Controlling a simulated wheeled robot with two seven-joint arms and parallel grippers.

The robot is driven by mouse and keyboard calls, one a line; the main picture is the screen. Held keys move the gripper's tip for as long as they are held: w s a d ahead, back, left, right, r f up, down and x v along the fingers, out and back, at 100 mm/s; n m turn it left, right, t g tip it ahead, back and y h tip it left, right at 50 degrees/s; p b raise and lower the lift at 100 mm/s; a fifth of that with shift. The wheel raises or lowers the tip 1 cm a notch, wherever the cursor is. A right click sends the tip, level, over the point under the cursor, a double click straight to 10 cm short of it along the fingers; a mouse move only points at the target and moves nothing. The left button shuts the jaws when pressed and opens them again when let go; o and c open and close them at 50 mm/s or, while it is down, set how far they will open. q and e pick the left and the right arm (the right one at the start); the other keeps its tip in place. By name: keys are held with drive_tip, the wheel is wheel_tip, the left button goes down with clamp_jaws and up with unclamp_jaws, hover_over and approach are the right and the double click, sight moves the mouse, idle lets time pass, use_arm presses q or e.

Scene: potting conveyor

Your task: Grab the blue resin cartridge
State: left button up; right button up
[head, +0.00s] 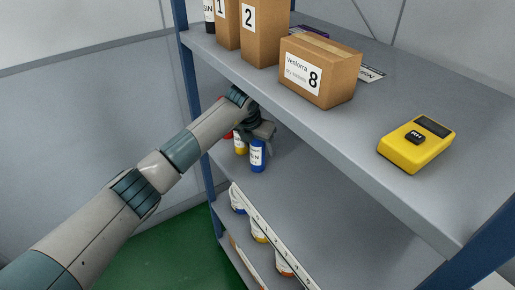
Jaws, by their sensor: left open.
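The blue resin cartridge (257,156) stands upright on the middle shelf, with a white label on its side. My left arm comes in from the left, and its gripper (262,134) is open at the top of the blue cartridge. I cannot tell whether the fingers touch it. The cartridge's top is hidden by the gripper. A yellow cartridge (240,146) stands just left of the blue one, and a red one (228,134) is mostly hidden behind the arm. My right gripper is not in view.
The upper shelf (400,205) overhangs closely above the gripper. It holds boxes, including one marked 8 (318,72), and a yellow device (416,144). A lower shelf has several bottles behind a white front rail (268,236). The middle shelf (330,215) is bare to the right.

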use_arm(q)
drive_tip(key=c, duration=1.4)
drive_tip(key=shift+w+r, duration=0.1)
drive_tip(key=shift+r, duration=0.05)
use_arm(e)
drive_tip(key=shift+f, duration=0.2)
